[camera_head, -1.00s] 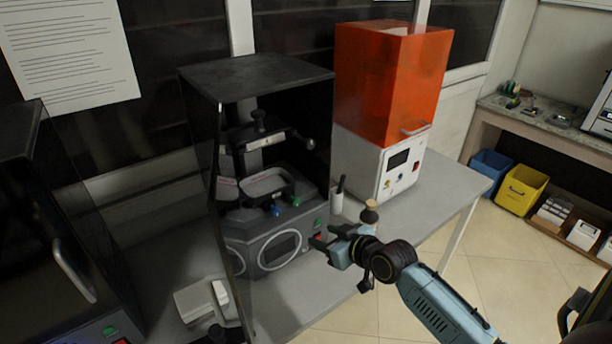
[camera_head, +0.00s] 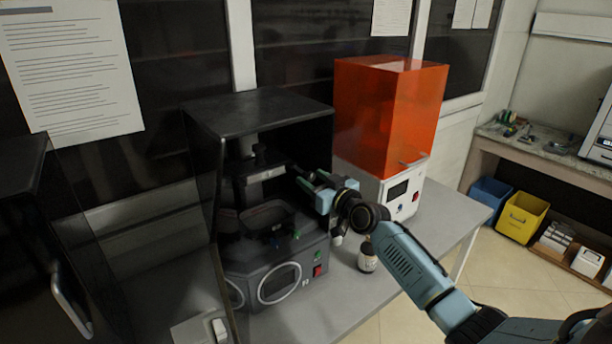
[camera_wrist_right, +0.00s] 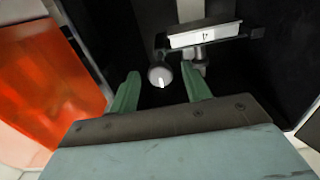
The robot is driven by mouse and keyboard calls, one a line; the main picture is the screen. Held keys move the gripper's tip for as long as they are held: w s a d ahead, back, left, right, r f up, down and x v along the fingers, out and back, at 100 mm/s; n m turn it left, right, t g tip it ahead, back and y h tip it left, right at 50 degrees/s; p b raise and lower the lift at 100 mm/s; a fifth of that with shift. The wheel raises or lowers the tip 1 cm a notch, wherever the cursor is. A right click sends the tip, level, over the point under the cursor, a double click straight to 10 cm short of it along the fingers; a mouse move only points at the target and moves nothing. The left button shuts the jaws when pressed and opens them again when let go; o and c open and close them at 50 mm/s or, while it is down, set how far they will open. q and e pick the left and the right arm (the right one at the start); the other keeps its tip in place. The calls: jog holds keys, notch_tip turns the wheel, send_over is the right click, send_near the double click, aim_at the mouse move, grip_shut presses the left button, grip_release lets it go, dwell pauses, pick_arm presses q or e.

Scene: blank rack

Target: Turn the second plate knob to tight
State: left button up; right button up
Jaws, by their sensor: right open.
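The dark open-fronted printer (camera_head: 262,107) holds a build plate (camera_head: 265,174) above its tray. A dark knob (camera_head: 260,152) stands upright over the plate. In the right wrist view, a round pale-faced knob (camera_wrist_right: 160,76) sits at the near end of the plate assembly (camera_wrist_right: 200,37). My right gripper (camera_head: 304,180) reaches into the printer from the right, at about plate height. Its green fingers (camera_wrist_right: 160,72) are apart, with the round knob showing between their tips and a gap on both sides. I cannot tell how tight any knob is. My left gripper is out of view.
The orange-covered printer (camera_head: 388,105) stands close to the right of my right gripper. A small bottle (camera_head: 368,258) stands on the grey table below my right forearm. Another dark cabinet (camera_head: 30,230) is at the left. The printer's side walls and roof limit the room around the plate.

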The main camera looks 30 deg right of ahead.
aim_at(312, 178)
jog(key=shift+w+a+b, duration=0.15)
jog(key=shift+w+b, duration=0.15)
jog(key=shift+w, duration=1.5)
jog(key=c, duration=1)
